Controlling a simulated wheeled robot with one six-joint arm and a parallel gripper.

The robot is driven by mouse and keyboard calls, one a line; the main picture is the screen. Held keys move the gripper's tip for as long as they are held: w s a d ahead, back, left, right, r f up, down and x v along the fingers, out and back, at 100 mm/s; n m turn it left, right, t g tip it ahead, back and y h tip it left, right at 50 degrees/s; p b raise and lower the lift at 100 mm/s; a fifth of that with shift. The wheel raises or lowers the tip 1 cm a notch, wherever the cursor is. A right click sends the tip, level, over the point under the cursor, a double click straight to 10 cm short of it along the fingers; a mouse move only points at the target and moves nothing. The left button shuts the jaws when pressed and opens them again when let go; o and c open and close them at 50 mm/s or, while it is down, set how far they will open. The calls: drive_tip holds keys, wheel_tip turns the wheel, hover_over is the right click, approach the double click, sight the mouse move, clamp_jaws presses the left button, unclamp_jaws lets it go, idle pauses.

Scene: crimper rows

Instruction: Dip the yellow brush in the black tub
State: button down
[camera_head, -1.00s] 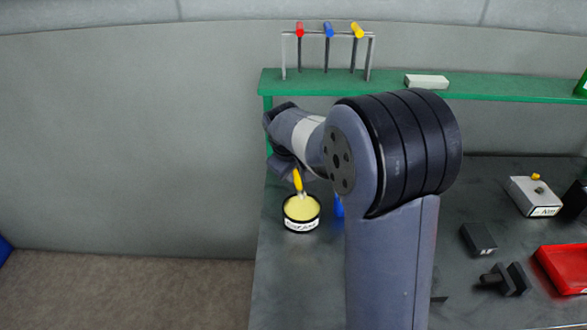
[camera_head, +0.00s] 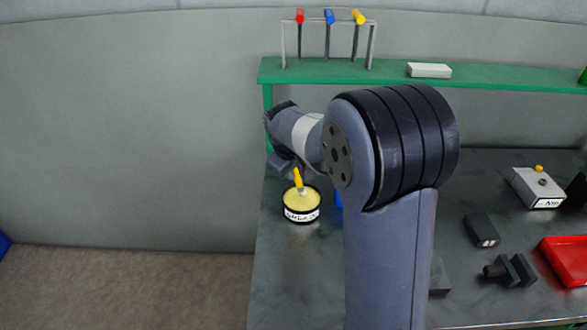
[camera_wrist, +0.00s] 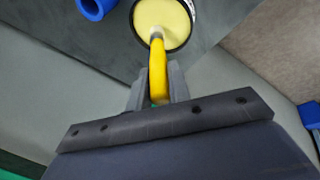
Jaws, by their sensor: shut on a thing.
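The black tub (camera_head: 302,213) stands on the dark bench left of my arm, with pale yellow contents and a white label on its front. It also shows in the wrist view (camera_wrist: 186,42). The yellow brush (camera_head: 298,179) stands with its lower end at the yellow contents; its tip is hidden. My gripper (camera_wrist: 155,88) is shut on the yellow brush (camera_wrist: 158,72), just above the tub. In the head view my wrist hides most of the gripper.
A blue ring-shaped thing (camera_wrist: 96,6) is beside the tub. A green shelf (camera_head: 390,72) behind carries a rack of red, blue and yellow-handled tools (camera_head: 328,18) and a white block (camera_head: 429,70). Dark blocks (camera_head: 481,230) and a red tray (camera_head: 568,262) lie to the right.

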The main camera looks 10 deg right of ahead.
drive_tip(key=shift+f+b, duration=0.45)
drive_tip(key=shift+f, duration=0.25)
idle(1.3)
drive_tip(key=shift+r, duration=0.1)
wheel_tip(320, 180, up, 7)
drive_tip(key=p, duration=0.5)
idle(0.3)
idle(0.6)
